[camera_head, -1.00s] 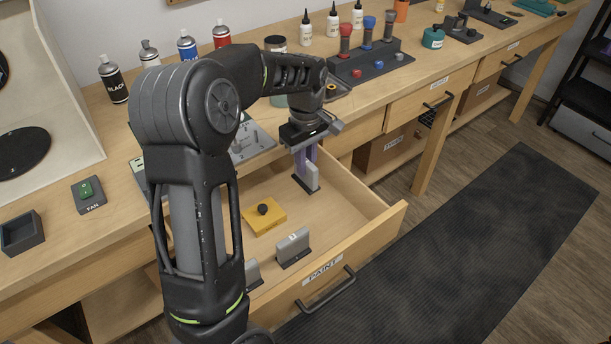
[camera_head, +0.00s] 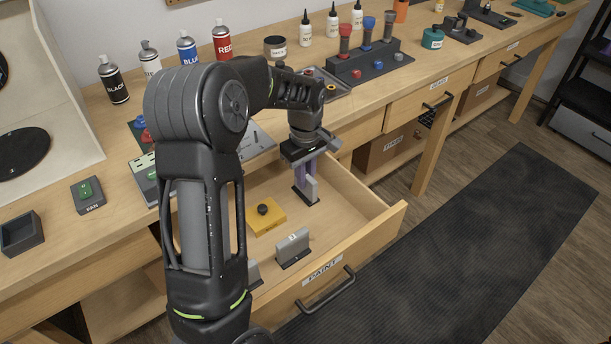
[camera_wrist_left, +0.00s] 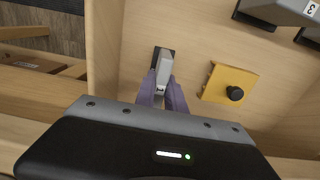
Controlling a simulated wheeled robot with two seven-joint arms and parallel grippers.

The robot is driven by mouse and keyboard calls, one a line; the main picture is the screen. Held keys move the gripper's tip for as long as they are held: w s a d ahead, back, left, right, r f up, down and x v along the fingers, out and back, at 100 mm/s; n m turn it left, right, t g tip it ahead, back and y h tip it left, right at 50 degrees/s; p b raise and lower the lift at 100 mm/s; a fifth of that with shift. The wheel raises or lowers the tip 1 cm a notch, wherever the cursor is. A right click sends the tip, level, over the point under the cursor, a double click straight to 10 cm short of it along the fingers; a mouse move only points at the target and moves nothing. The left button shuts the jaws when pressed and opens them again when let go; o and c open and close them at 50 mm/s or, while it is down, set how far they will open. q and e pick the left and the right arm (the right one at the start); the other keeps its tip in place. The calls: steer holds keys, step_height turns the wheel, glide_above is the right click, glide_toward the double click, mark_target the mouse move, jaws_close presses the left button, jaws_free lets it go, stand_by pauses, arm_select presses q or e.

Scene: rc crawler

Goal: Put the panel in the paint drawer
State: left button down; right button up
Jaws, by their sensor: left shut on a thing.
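My left gripper (camera_head: 304,178), with purple fingers, is shut on a grey upright panel (camera_head: 312,188) with a flat black base. They are inside the open paint drawer (camera_head: 372,228), near its back right part. In the left wrist view the fingers (camera_wrist_left: 162,92) close on the grey panel (camera_wrist_left: 166,62) from both sides. Whether its base touches the drawer floor I cannot tell. A similar grey piece (camera_head: 293,246) with a number tag stands near the drawer front. My right gripper is not in view.
A yellow plate (camera_head: 270,222) with a black knob lies in the drawer, left of my gripper. Another grey piece is partly hidden behind my arm. Spray cans (camera_head: 187,46) and bottles stand on the bench. Drawer floor is clear right of the yellow plate.

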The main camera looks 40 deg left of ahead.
arm_select(q)
steer(key=c, duration=1.4)
jaws_free()
steer(key=shift+f, duration=0.1)
step_height(320, 180, up, 12)
steer(key=shift+r, duration=0.2)
